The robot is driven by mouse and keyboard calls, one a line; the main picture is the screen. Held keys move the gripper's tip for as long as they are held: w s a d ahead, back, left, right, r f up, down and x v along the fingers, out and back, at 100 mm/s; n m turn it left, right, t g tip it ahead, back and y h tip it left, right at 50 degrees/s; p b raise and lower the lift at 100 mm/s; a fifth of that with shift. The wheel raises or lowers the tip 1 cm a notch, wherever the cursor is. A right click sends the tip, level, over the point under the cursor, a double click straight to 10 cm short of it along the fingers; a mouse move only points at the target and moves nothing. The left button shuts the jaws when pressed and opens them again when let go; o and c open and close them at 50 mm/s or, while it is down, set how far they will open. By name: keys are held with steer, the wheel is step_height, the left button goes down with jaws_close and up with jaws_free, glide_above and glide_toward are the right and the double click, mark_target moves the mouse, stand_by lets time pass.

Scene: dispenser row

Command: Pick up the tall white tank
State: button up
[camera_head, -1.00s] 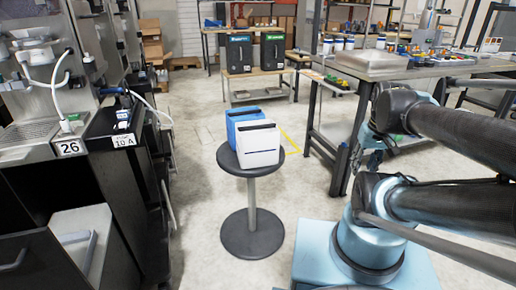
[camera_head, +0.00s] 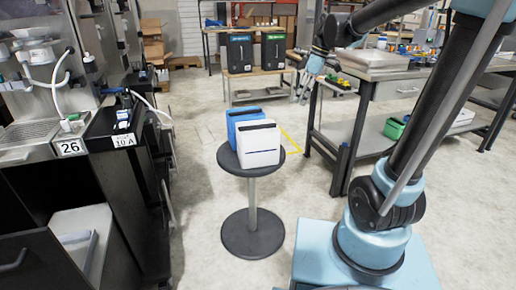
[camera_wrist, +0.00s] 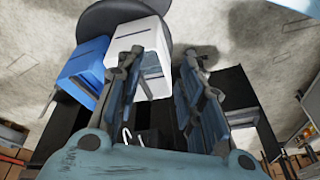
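The white tank (camera_head: 258,146) is a boxy container with a dark slot along its top. It stands upright on a round black stool (camera_head: 262,170), beside and in front of a blue tank (camera_head: 238,122). My gripper (camera_head: 304,86) is raised behind and to the right of the stool in the head view, apart from both tanks. In the wrist view my gripper (camera_wrist: 164,52) has its two fingers spread with nothing between them. The white tank (camera_wrist: 138,42) shows there beyond the left finger, which covers part of it, and the blue tank (camera_wrist: 84,68) is further left.
Dispensing machines with a counter (camera_head: 68,148) line the left side. A workbench (camera_head: 375,68) stands at the right, with a green item (camera_head: 394,128) on its lower shelf. Two black bins (camera_head: 240,52) stand on a low bench behind. The floor around the stool is clear.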

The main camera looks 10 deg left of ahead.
steer(key=w+a+n+g, duration=0.1)
steer(key=w+a+n, duration=0.45)
steer(key=a, duration=0.55)
glide_above(257, 129)
steer(key=w+d, duration=0.2)
steer(key=shift+y, duration=0.4)
steer(key=f, duration=1)
steer(key=shift+w+a+f, duration=0.1)
steer(key=shift+w+f, duration=0.1)
steer(key=shift+f, duration=0.05)
steer(key=shift+s+x, duration=0.2)
steer(key=shift+x, duration=1.15)
steer(key=shift+s+x, duration=0.2)
steer(key=shift+x, duration=1.15)
steer(key=shift+f, duration=0.3)
jaws_close()
